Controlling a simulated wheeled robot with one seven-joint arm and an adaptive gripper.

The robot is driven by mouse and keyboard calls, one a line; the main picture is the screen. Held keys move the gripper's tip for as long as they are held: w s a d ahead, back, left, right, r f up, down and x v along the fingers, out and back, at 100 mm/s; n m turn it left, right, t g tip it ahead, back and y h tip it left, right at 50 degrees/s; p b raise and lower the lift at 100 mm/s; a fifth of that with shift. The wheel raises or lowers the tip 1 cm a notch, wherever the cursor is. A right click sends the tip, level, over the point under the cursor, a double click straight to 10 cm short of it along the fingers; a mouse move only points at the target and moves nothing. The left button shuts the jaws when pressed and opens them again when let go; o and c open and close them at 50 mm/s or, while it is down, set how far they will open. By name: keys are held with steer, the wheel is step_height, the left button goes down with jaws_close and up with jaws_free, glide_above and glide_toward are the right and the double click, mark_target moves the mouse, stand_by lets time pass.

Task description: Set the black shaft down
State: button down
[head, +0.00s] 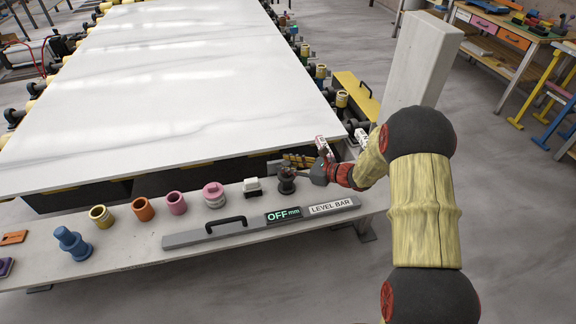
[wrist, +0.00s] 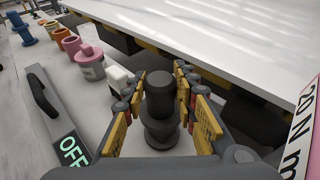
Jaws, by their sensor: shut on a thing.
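The black shaft (wrist: 160,105) stands upright between the yellow-padded fingers of my gripper (wrist: 163,112) in the wrist view. It is a dark stepped cylinder with a wider collar low down. In the head view the black shaft (head: 286,180) is at the right end of the row of parts on the grey bench ledge (head: 120,250). My gripper (head: 300,170) reaches it from the right and is shut on it. Whether its base touches the ledge is hard to tell.
A white block (head: 252,187) and a pink-and-grey part (head: 213,195) stand left of the shaft. The level bar (head: 240,228) with a black handle lies in front. The white slab (head: 180,80) rises behind. Coloured rings and a blue part (head: 73,243) stand further left.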

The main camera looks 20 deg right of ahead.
steer(key=c, duration=1.7)
jaws_free()
